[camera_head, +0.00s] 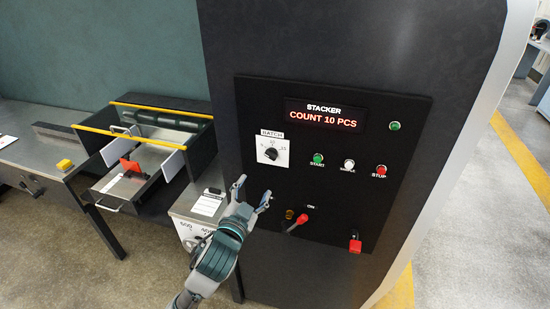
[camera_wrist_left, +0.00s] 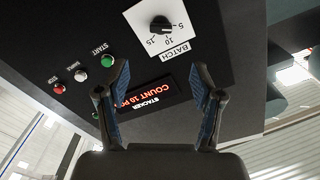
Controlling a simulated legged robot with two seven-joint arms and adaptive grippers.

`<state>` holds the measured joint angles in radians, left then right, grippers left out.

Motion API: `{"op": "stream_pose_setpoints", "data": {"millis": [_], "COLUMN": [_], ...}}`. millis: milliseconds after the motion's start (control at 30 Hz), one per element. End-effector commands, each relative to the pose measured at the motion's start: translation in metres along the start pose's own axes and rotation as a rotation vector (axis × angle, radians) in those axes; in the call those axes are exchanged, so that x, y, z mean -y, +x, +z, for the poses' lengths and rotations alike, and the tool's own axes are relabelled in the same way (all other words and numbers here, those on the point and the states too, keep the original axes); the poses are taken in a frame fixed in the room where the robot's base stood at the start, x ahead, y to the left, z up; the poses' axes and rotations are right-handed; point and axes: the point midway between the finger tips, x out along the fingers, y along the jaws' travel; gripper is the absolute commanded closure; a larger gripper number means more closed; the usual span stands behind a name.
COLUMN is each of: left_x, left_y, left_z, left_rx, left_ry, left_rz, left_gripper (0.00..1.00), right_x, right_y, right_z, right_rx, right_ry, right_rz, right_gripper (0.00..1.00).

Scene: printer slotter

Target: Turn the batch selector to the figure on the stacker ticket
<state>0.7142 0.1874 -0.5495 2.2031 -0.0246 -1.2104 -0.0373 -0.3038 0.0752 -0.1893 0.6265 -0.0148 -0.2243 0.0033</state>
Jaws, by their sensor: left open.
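The batch selector (camera_head: 271,154) is a black knob on a white plate marked BATCH, on the black stacker panel. The wrist view shows the knob (camera_wrist_left: 161,25) upside down, with 5, 10 and 15 around it. I cannot tell for sure which figure it points at. A white ticket on a small clipboard (camera_head: 208,204) lies left of my left gripper; its writing is too small to read. My left gripper (camera_head: 253,190) is open and empty, below the selector and apart from it. Its two fingers (camera_wrist_left: 160,100) frame the panel. My right gripper is out of view.
The display (camera_head: 322,118) reads COUNT 10 PCS. Green, white and red buttons (camera_head: 349,164) sit right of the selector. A red-handled switch (camera_head: 298,222) is close right of my gripper. An open tray with yellow bars (camera_head: 160,109) stands left.

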Motion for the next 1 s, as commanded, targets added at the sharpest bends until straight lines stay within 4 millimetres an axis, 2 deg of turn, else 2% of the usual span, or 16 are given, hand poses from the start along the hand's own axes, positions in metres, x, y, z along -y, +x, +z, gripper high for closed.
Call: {"op": "stream_pose_setpoints", "data": {"millis": [300,500,700,1000], "left_x": [-0.002,-0.002,-0.003,-0.002], "left_y": [0.078,0.118,0.138,0.142], "left_z": [-0.003,-0.003,-0.003,-0.002], "left_rx": [0.003,0.002,0.001,0.0], "left_ry": [0.001,0.002,0.001,0.0], "left_rz": [0.0,0.0,0.0,0.0], "left_gripper": [0.33,0.33,0.33,0.33], "right_x": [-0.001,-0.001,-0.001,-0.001], "right_y": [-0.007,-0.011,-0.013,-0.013], "right_z": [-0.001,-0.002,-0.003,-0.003], "right_rx": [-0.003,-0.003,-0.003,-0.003], "right_ry": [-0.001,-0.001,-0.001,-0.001], "right_rz": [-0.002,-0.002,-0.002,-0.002], "right_gripper": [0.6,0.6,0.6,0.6]}}
